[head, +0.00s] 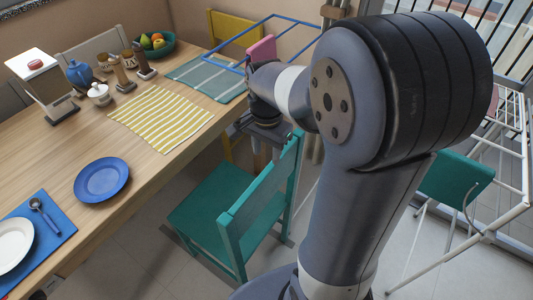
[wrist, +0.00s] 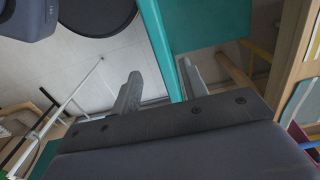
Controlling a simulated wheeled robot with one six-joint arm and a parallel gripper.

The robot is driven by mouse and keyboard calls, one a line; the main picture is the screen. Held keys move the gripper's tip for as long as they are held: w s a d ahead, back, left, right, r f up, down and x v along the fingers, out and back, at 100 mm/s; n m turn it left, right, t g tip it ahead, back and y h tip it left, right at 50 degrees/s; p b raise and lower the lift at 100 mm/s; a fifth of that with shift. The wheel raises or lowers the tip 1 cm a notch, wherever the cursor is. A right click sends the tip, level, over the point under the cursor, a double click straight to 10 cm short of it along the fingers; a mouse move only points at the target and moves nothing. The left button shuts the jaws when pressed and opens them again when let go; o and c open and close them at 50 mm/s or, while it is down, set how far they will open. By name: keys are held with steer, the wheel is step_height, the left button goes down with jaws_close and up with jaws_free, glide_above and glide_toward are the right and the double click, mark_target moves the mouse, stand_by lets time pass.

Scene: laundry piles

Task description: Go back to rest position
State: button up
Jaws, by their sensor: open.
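My gripper (wrist: 159,68) is open, with its two grey fingers spread apart and nothing held between them. In the head view my arm reaches out over the floor, and its wrist end is beside the table's right edge, near the top of the teal chair's back. The teal chair (head: 255,205) stands beside the table. In the wrist view the teal chair (wrist: 205,25) shows beyond the fingers, and its bar passes behind the gap between them. I cannot tell whether the fingers touch it.
The wooden table (head: 150,180) bears a blue plate (head: 102,179), a striped yellow cloth (head: 160,118) and a fruit bowl (head: 155,45). A yellow chair (head: 232,28) and blue frame (head: 285,32) stand behind. A white drying rack (head: 515,150) with a green cloth (head: 455,180) is right.

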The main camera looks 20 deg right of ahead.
mark_target(266, 170)
steer(key=shift+f, duration=0.15)
step_height(266, 170, down, 11)
steer(key=shift+r+b, duration=0.15)
steer(key=shift+b, duration=0.3)
steer(key=shift+r, duration=0.1)
steer(key=shift+w+a, duration=0.25)
steer(key=shift+w, duration=0.05)
steer(key=shift+s+d, duration=0.15)
